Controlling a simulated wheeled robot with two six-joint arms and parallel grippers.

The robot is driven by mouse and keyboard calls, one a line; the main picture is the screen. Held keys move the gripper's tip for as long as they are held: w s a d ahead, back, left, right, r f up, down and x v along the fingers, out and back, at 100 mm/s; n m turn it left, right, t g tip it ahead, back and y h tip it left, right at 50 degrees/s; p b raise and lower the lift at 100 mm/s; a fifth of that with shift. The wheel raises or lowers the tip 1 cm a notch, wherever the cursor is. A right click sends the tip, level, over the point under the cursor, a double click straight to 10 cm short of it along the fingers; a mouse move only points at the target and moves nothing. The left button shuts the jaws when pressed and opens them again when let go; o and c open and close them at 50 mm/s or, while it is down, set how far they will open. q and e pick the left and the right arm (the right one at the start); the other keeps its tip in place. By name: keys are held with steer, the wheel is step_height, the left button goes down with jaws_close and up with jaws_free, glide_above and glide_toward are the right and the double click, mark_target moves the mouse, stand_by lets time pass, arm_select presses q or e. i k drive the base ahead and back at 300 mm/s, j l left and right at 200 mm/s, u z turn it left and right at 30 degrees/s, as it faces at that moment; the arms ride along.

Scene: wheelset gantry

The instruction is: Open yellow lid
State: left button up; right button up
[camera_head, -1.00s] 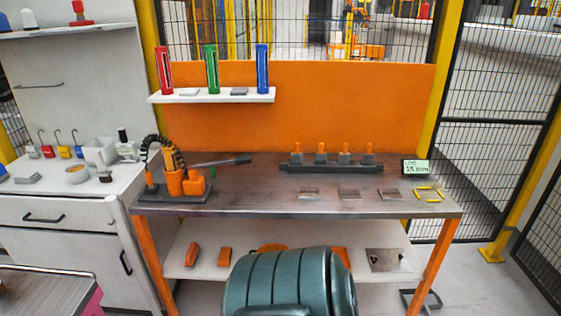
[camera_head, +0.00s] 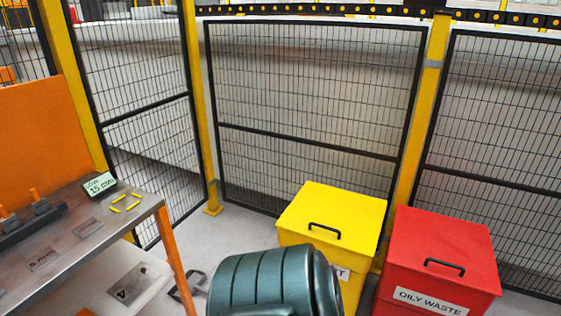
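The yellow lid (camera_head: 335,205) is shut on top of a yellow bin (camera_head: 351,290) in the lower right middle of the head view. A black handle (camera_head: 324,231) lies across the lid near its front edge. Part of the bin's front and most of its label are hidden behind a green ribbed part in the foreground, which I leave out as likely my own body. Neither of my grippers shows in the view.
A red bin (camera_head: 436,262) labelled oily waste, with its lid shut, stands right of the yellow bin. A metal-topped workbench (camera_head: 85,240) stands at the left. Mesh fencing (camera_head: 310,110) closes off the back.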

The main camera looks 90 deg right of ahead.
mark_target(345, 219)
steer(key=z, duration=3.2)
